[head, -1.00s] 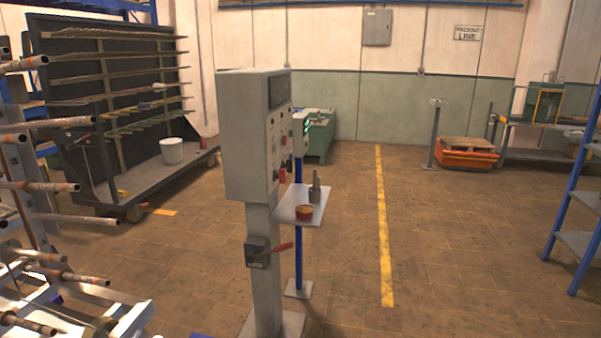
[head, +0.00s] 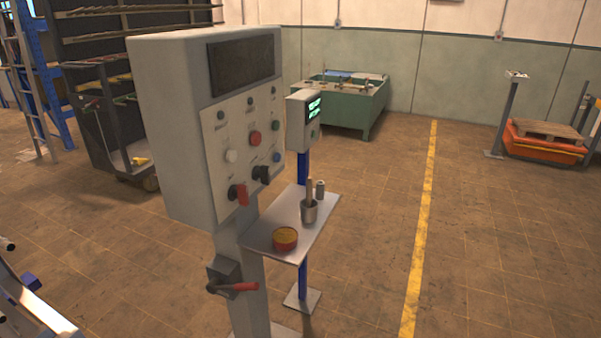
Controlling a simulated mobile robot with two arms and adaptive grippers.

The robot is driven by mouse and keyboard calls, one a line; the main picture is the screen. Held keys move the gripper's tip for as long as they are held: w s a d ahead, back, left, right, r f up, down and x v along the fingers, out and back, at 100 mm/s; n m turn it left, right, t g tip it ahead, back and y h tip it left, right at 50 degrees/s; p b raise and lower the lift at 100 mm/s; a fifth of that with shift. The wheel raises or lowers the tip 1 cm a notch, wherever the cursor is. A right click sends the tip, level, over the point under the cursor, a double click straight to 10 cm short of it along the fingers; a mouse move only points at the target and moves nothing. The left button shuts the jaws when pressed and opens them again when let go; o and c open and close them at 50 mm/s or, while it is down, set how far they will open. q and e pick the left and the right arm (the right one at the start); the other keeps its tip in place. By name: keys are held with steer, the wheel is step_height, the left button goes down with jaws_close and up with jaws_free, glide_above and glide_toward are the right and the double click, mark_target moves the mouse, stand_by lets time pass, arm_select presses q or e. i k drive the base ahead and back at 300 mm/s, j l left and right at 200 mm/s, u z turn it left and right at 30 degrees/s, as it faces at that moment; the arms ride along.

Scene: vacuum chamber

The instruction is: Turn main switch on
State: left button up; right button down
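A grey control cabinet (head: 165,120) stands on a post in the middle left of the head view. Its angled front panel (head: 225,140) carries a dark display (head: 243,66), several push buttons, a red rotary switch (head: 238,194) and a black rotary switch (head: 262,174). Lower on the post is a dark switch box (head: 222,272) with a red-handled lever (head: 235,287) that points right, roughly level. I cannot read the labels, so I cannot tell which one is the main switch. Neither of my grippers is in view.
A small shelf (head: 262,236) juts from the cabinet post with a red-yellow tin (head: 285,238) and a metal cup (head: 309,210). Behind it stands a blue post with a lit grey box (head: 303,120). Open floor lies to the right, around the yellow line (head: 420,240).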

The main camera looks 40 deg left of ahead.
mark_target(239, 192)
steer(key=i+u, duration=0.2)
steer(key=i, duration=0.35)
steer(key=i+l+u, duration=0.25)
steer(key=i, duration=0.25)
